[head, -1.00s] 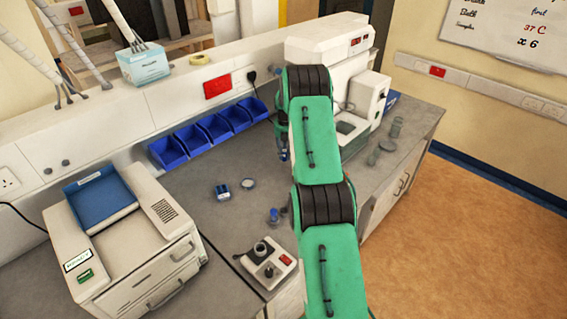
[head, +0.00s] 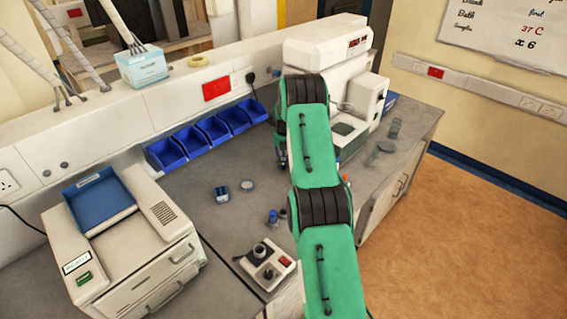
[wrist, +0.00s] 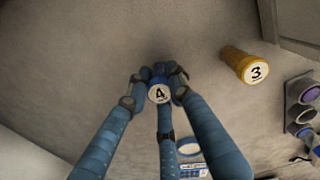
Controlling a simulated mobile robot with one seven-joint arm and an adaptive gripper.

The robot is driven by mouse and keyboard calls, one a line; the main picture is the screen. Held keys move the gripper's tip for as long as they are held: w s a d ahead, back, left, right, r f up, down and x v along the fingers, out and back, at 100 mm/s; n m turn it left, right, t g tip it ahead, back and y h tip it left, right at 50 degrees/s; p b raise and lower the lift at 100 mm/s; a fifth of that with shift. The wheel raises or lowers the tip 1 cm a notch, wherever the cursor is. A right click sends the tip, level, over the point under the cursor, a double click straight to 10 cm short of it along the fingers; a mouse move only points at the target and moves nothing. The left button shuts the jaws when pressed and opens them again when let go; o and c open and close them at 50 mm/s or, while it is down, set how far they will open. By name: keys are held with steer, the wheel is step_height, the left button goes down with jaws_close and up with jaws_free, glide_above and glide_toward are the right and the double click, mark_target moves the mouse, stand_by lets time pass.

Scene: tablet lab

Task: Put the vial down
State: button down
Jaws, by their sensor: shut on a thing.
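In the wrist view, the fingers of my gripper (wrist: 158,88) are closed around a vial with a white cap label marked 4 (wrist: 159,94). Blue shows around its label. The vial is seen from its top end, over the grey bench. I cannot tell whether its base touches the bench. In the head view my gripper (head: 281,152) is mostly hidden behind my green arm, and the held vial cannot be made out.
An orange vial marked 3 (wrist: 245,66) stands right of my gripper in the wrist view. A dark holder (wrist: 300,108) with round openings is at the right edge.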

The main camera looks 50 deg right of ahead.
mark_target(284, 159)
steer(key=shift+f, duration=0.1)
steer(key=c, duration=1.5)
jaws_free()
steer(key=shift+c, duration=0.2)
step_height(284, 159, up, 12)
steer(key=shift+r, duration=0.2)
